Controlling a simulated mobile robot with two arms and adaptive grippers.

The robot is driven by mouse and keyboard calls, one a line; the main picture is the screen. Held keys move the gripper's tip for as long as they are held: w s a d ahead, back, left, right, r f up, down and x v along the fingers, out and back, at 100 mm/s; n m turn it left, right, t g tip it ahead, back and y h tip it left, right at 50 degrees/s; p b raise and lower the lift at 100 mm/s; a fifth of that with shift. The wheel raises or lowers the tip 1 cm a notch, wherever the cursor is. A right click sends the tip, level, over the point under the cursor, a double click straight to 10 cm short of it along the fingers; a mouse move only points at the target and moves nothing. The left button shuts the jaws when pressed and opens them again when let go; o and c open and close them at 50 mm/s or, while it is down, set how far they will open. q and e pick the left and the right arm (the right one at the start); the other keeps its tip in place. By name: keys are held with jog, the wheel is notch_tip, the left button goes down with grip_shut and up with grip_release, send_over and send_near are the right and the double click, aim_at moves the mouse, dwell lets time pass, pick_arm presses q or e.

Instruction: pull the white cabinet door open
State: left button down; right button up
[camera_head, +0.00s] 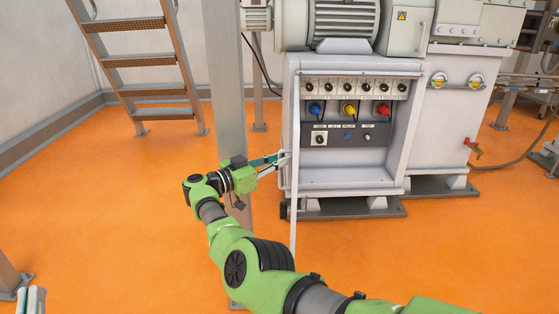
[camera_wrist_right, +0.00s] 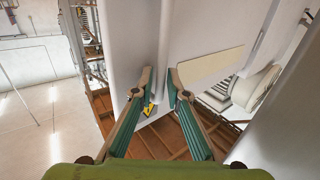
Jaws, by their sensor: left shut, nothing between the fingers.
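The white cabinet (camera_head: 341,171) stands at the centre of the head view with its control front exposed. A thin upright white panel, seen nearly edge-on, appears to be its door (camera_head: 294,205) and stands out toward me at the left side. My right gripper (camera_head: 284,156) is at this panel's edge. In the right wrist view, my right gripper's fingertips (camera_wrist_right: 160,75) are a little apart, on either side of a pale upright strip (camera_wrist_right: 164,40). Whether they press on it I cannot tell. My left gripper (camera_head: 30,300) is low at the left edge, shut and empty, away from the cabinet.
A grey post (camera_head: 226,80) stands just left of the cabinet, close behind my right gripper. Metal stairs (camera_head: 150,60) are at the back left. A motor (camera_head: 341,20) sits on top of the cabinet. The orange floor (camera_head: 120,220) is clear at the left.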

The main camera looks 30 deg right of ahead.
jog(key=a, duration=0.7)
jog(key=shift+s+a, duration=0.25)
jog(key=shift+s, duration=0.05)
